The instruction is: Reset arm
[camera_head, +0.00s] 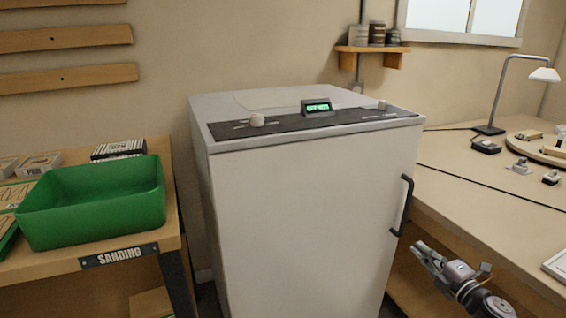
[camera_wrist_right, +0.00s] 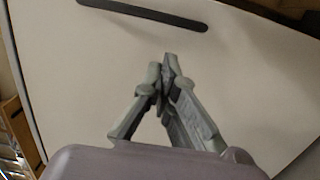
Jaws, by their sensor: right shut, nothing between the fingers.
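My right gripper (camera_head: 422,250) is at the lower right of the head view, in front of the cabinet's right side and a little below its handle. It is shut and empty; in the right wrist view its fingertips (camera_wrist_right: 168,68) meet in front of the pale cabinet face. The white cabinet (camera_head: 305,220) stands in the middle with its door shut. Its black handle (camera_head: 404,205) is on the right of the door, and it also shows at the top of the right wrist view (camera_wrist_right: 145,13). My left gripper is not in view.
A green bin (camera_head: 95,222) stands on the wooden bench marked SANDING at left. A wooden workbench (camera_head: 465,180) at right carries a lamp (camera_head: 505,95) and small parts. A shelf with jars (camera_head: 373,50) hangs on the back wall. My right arm is close to the workbench's front edge.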

